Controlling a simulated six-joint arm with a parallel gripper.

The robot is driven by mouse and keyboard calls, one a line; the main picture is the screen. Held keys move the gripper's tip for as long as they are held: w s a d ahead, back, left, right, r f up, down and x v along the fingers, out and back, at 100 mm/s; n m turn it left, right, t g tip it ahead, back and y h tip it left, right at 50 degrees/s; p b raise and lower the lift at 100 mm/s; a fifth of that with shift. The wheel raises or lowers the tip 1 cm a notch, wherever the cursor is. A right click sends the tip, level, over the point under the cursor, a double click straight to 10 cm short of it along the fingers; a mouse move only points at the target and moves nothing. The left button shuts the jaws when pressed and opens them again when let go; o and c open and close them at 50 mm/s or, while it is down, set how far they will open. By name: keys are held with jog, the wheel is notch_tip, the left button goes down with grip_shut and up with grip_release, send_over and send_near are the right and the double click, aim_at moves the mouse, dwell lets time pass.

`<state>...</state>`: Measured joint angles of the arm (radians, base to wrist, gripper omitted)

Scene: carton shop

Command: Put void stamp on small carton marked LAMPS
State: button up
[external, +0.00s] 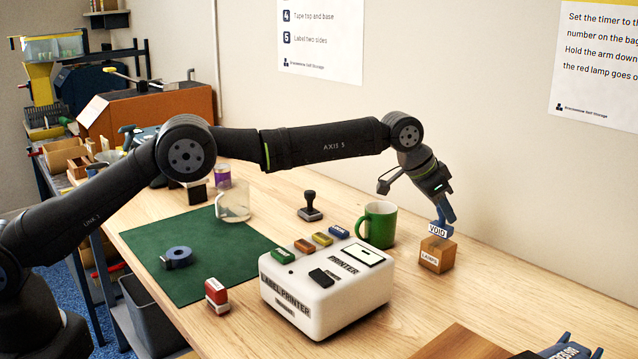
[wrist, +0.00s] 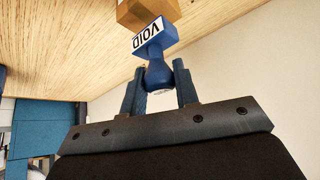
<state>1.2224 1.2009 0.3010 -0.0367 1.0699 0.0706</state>
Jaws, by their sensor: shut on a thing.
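The void stamp (external: 437,231) is blue with a white VOID label. My gripper (external: 443,206) is shut on its handle and holds it upright at the top of the small carton marked LAMPS (external: 436,257). In the wrist view the stamp (wrist: 152,45) sits between the two fingers of my gripper (wrist: 160,88), with the brown carton (wrist: 148,10) just beyond its base. The stamp's base is at the carton's top face; I cannot tell whether it touches or hovers slightly above.
A green mug (external: 379,225) and the white label printer (external: 328,285) stand left of the carton. A black-handled stamp (external: 310,206) is further left. A brown board (external: 462,345) and a dark blue item (external: 566,350) lie at the front right. The table right of the carton is clear.

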jog(key=shift+f, duration=0.85)
jog(key=shift+f, duration=0.15)
jog(key=o, duration=1)
jog(key=shift+r, duration=0.2)
jog(key=v, duration=1.2)
jog(key=shift+w, duration=0.1)
jog(key=shift+d, duration=0.1)
